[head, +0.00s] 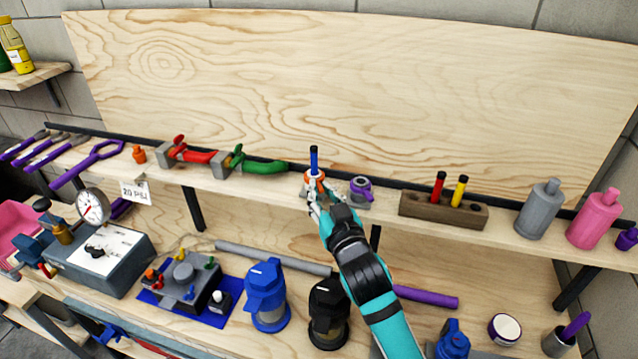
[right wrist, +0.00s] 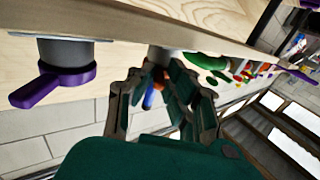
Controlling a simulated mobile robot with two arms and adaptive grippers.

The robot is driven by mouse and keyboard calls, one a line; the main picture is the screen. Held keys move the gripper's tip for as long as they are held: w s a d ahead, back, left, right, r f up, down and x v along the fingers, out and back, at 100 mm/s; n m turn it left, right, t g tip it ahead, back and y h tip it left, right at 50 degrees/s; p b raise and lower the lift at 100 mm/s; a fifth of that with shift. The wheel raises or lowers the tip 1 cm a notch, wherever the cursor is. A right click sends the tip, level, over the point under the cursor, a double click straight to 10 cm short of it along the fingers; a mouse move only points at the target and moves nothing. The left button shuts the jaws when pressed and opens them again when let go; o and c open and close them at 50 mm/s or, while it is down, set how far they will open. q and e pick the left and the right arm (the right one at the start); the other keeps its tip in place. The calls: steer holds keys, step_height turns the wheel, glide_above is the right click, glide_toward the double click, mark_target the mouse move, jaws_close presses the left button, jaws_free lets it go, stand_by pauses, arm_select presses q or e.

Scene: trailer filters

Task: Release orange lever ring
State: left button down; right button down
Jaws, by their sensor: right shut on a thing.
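The orange lever ring (head: 316,178) sits around a small grey post on the upper shelf. A blue stick with a dark tip (head: 314,160) stands upright out of its top. My right gripper (head: 313,192) reaches in from below and is shut on the orange ring, with its fingers covering part of it. In the right wrist view, which is upside down, the fingers close around the ring at the grey post (right wrist: 160,55), and the blue stick (right wrist: 148,97) shows between them. My left gripper is not in view.
A purple lever ring (head: 361,188) on its grey post stands just right of my gripper. A wooden block (head: 420,207) with red and yellow sticks is farther right. Red (head: 195,157) and green (head: 265,166) lever pieces lie left. Blue (head: 266,290) and black filter housings stand below.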

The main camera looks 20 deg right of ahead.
steer(key=shift+d+y, duration=0.1)
steer(key=shift+y, duration=0.2)
steer(key=shift+r, duration=0.1)
steer(key=c, duration=1.4)
jaws_free()
steer(key=shift+o, duration=0.2)
steer(key=s, duration=1.2)
steer(key=shift+d, duration=0.2)
